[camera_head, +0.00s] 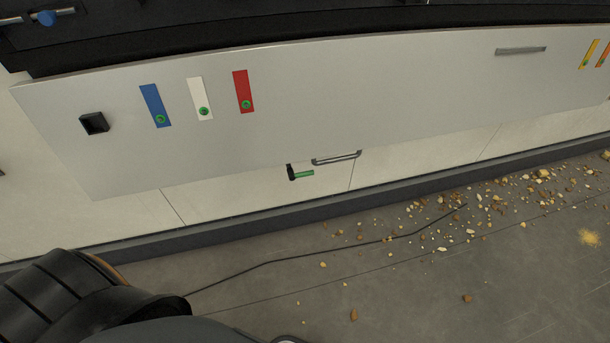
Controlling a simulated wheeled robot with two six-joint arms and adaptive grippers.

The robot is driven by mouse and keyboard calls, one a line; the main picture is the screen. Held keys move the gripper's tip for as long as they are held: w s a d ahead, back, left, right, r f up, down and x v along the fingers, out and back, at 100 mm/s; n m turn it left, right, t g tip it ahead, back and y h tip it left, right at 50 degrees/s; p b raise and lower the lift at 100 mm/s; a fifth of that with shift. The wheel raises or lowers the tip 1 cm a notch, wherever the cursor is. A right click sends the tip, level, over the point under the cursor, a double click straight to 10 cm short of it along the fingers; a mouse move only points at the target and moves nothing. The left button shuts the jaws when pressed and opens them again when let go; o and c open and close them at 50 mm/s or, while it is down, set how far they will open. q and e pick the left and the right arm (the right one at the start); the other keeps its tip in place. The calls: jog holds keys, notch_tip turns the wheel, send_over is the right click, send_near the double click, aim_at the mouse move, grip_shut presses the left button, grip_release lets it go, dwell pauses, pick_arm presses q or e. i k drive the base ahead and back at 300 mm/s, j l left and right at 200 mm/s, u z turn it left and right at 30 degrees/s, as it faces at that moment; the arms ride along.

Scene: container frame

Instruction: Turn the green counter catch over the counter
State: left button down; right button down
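The green catch (303,174) is a short green bar on a black mount (291,172). It sits just below the lower edge of a large light grey panel (330,90). The green bar points to the right and lies roughly level in the picture. A grey bar handle (337,158) is close to its right. Neither of my grippers shows in the head view.
Blue (150,98), white (197,92) and red (240,85) strips with green round parts mark the panel. A dark ledge (300,218) runs below. A cable (330,250) and scattered crumbs (500,195) lie on the floor. A black ribbed shape fills the lower left.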

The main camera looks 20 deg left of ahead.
aim_at(292, 177)
jog(key=u, duration=0.45)
jog(key=i+l+u, duration=0.1)
jog(key=u, duration=0.35)
jog(key=l+u, duration=0.2)
jog(key=u, duration=0.25)
jog(key=i+l+u, duration=0.1)
jog(key=u, duration=0.35)
jog(key=l+u, duration=0.2)
jog(key=l, duration=0.3)
jog(key=l+u, duration=0.2)
jog(key=l, duration=0.25)
jog(key=l+u, duration=0.2)
jog(key=l, duration=0.3)
jog(key=k+l+u, duration=0.2)
jog(key=l, duration=0.25)
jog(key=l+u, duration=0.2)
jog(key=l, duration=0.25)
jog(key=k+l+u, duration=0.2)
jog(key=l, duration=0.25)
